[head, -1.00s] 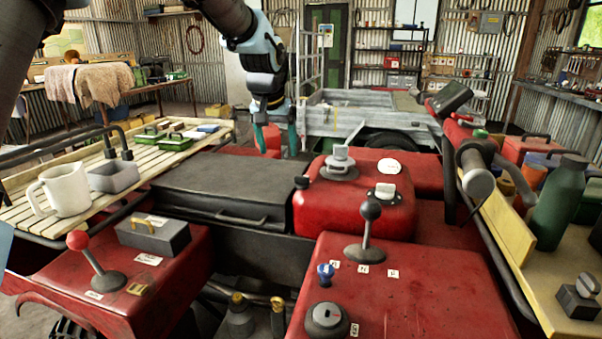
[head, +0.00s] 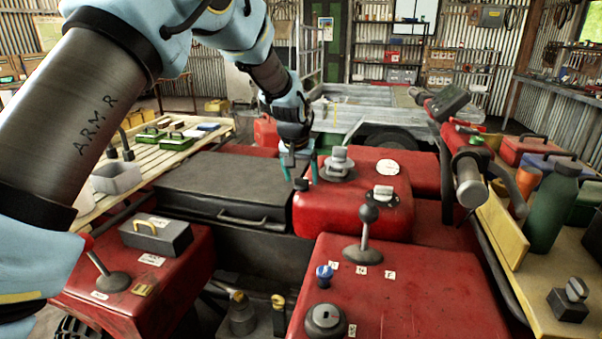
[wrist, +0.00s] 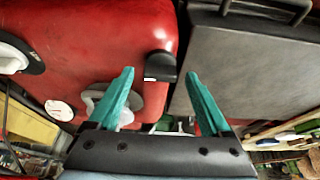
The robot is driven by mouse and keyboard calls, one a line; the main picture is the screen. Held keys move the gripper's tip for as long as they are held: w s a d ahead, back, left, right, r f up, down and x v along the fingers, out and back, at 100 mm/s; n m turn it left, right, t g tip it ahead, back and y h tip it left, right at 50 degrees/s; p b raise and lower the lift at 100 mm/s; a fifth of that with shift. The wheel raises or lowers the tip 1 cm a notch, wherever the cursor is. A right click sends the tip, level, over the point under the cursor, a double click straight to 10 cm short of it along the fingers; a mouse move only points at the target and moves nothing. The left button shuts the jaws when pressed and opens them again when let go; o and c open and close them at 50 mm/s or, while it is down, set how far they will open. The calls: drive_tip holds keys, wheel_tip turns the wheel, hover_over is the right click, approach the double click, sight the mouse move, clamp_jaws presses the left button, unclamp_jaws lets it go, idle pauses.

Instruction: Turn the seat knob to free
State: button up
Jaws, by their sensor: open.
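The seat knob looks like the small black knob (head: 301,184) at the left edge of the red body panel, beside the dark seat (head: 225,185). In the wrist view the black knob (wrist: 161,66) shows just beyond and between the fingertips, with a small pale mark on its edge. My gripper (head: 299,172) is open and empty, with teal fingers spread to either side just behind and above the knob. In the wrist view my gripper (wrist: 160,74) appears apart from the knob. The knob's setting cannot be read.
A grey cap (head: 339,165) stands on the red panel close right of my gripper. A black-knobbed lever (head: 367,225), a blue knob (head: 324,276) and a round key-like dial (head: 325,320) are nearer. A slatted rack (head: 92,200) lies left.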

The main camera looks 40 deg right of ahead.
clamp_jaws()
idle(0.8)
